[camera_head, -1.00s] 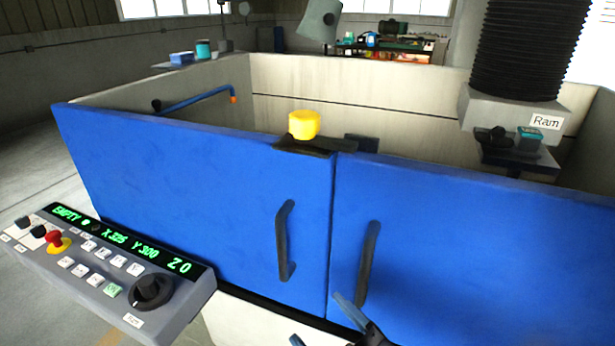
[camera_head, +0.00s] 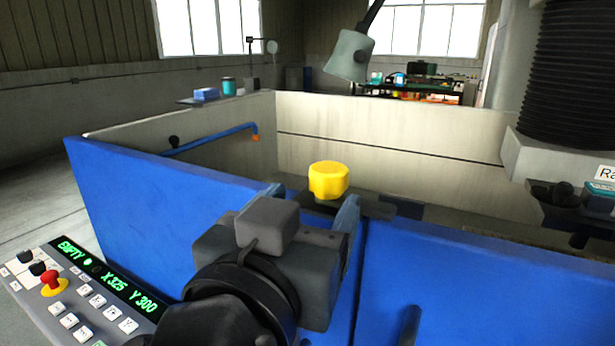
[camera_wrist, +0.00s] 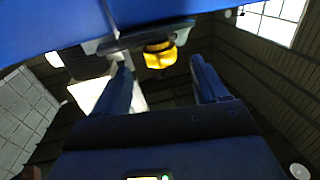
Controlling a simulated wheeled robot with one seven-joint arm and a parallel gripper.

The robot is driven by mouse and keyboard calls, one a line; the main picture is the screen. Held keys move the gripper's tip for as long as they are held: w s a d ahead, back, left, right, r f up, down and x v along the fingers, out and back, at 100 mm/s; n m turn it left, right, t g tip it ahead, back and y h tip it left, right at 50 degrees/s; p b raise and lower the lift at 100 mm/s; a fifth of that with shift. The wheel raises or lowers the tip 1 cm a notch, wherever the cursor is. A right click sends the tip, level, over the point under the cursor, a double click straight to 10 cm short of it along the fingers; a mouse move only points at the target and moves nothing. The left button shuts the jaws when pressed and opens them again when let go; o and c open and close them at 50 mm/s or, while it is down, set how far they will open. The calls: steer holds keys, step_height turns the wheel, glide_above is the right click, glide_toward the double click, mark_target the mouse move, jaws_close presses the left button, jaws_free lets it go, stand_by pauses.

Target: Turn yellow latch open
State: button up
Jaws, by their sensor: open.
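The yellow latch (camera_head: 328,180) is a lobed knob on a dark bar on top of the blue doors (camera_head: 420,270), where the two doors meet. My gripper (camera_head: 318,203) is open, its blue fingers spread, in front of and a little below the latch. The gripper body hides part of the left door and its handle. In the wrist view the yellow latch (camera_wrist: 160,54) shows beyond and between the open fingertips (camera_wrist: 160,72), under the dark bar. The fingers do not appear to touch it.
A control panel (camera_head: 85,295) with a red button stands at the lower left. The dark ram (camera_head: 585,75) hangs at the right over the tank (camera_head: 390,135). A grey lamp head (camera_head: 349,55) hangs behind. A blue pipe (camera_head: 212,138) runs inside the tank's left wall.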

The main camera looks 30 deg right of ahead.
mark_target(323, 188)
steer(key=p+x, duration=0.2)
steer(key=x, duration=0.5)
steer(key=shift+w+d, duration=0.15)
steer(key=shift+d, duration=0.05)
steer(key=shift+c, duration=0.2)
jaws_close()
stand_by(0.3)
